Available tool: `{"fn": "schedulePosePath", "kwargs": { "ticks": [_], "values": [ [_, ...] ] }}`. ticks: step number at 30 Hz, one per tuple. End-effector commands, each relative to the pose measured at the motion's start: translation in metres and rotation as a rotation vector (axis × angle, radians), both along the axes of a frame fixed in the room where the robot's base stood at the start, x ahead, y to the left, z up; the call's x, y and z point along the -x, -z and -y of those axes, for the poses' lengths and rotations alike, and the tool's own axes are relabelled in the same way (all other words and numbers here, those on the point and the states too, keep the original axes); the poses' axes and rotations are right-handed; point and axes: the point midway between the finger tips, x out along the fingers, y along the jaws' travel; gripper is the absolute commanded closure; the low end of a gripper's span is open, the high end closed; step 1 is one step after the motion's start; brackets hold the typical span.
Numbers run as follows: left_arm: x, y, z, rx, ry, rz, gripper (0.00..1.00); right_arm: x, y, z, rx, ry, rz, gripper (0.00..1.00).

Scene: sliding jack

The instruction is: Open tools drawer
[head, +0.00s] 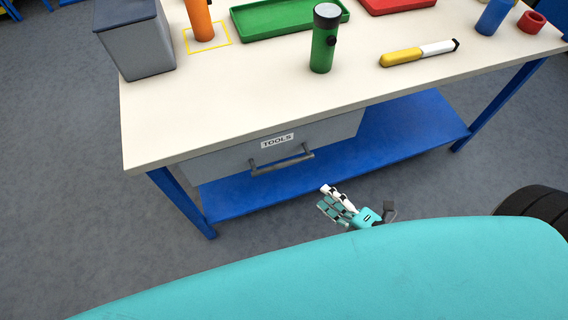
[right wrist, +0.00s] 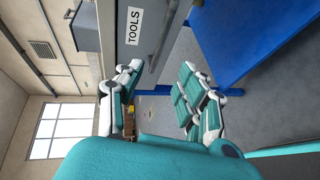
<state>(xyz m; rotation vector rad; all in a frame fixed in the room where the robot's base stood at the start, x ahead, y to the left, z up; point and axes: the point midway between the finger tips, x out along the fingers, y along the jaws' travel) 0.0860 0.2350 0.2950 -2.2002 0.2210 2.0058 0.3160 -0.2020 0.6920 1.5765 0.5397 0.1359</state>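The tools drawer (head: 230,158) is a grey front under the white workbench top, with a white TOOLS label (head: 277,141) and a dark grey bar handle (head: 281,161). It looks closed. My right gripper (head: 327,197) is below and right of the handle, apart from it. In the right wrist view my right gripper (right wrist: 155,95) has its two fingers spread wide with nothing between them. The drawer front (right wrist: 128,35) and its handle (right wrist: 165,45) lie beyond the fingertips there, with the label turned sideways. My left gripper is not in view.
The workbench (head: 215,105) holds a grey bin (head: 138,45), an orange cylinder (head: 201,20), a green flashlight (head: 324,40), a green tray (head: 275,22), a red tray and a yellow-white tool (head: 418,53). A blue lower shelf (head: 400,135) and blue legs stand below. Grey floor is clear in front.

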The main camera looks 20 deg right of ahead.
Motion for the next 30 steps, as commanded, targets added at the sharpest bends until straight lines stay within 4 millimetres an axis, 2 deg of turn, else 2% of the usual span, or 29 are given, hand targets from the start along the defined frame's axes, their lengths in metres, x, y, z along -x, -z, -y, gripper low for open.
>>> {"fn": "schedulePosePath", "kwargs": {
  "ticks": [18, 24, 30],
  "values": [
    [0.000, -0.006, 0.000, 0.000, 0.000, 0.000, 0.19, -0.113, 0.030, -0.052, -0.004, 0.004, 0.000, 0.62],
    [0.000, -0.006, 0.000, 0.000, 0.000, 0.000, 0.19, -0.137, 0.037, -0.063, -0.003, 0.005, -0.002, 0.62],
    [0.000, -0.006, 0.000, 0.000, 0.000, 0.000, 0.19, -0.146, 0.040, -0.068, -0.004, 0.004, -0.003, 0.62]
  ]
}}
